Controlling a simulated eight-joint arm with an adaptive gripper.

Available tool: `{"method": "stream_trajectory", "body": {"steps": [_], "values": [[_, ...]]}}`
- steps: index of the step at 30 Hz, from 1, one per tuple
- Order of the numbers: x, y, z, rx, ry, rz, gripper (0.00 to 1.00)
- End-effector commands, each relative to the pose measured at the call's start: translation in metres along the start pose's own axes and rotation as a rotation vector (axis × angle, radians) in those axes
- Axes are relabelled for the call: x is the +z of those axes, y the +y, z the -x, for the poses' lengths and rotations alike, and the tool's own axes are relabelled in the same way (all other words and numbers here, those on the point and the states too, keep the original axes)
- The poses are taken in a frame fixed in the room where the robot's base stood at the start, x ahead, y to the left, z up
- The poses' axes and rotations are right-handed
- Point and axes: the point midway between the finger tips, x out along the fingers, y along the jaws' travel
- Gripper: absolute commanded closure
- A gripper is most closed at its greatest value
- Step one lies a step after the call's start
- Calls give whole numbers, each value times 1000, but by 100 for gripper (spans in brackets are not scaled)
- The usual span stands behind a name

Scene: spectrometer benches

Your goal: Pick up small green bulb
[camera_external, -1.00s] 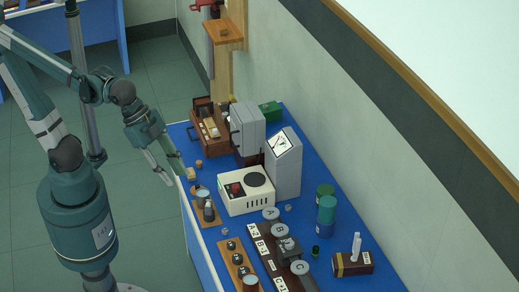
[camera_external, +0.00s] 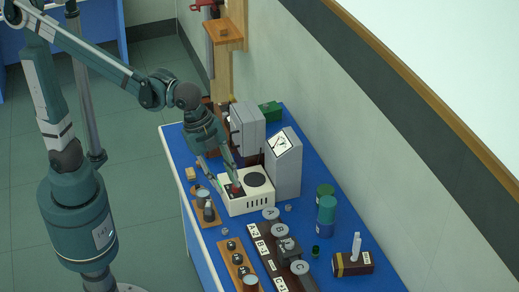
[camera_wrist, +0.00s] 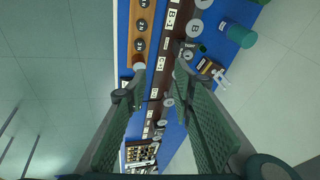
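The small green bulb (camera_external: 316,251) stands on the blue bench near its right side, between the dark labelled blocks and the brown box with white pieces. In the wrist view a small dark green thing (camera_wrist: 202,48), which looks like the bulb, lies up and to the right of the fingertips. My gripper (camera_external: 220,177) is open and empty, with its fingers above the cream instrument. It is well apart from the bulb, to its upper left in the outside view. The two spread fingers also show in the wrist view (camera_wrist: 158,82).
The cream instrument (camera_external: 246,192) and the tall grey meter (camera_external: 284,168) stand near my gripper. A blue and green cylinder (camera_external: 326,214) stands behind the bulb, and the brown box (camera_external: 352,264) is to its right. Dark labelled blocks (camera_external: 262,249) lie left of it.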

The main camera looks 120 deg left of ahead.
Motion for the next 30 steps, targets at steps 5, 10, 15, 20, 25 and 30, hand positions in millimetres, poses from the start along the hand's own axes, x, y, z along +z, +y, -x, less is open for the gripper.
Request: {"method": "stream_trajectory", "body": {"steps": [5,10,15,20,25,30], "values": [[-14,-24,-20,19,-25,-74,75],[-25,-45,-42,41,-47,-147,75],[-34,-65,-65,64,-68,-220,75],[-42,-84,-89,88,-85,-288,75],[-48,-102,-116,115,-101,-361,75],[-53,-121,-145,144,-115,-434,75]]}}
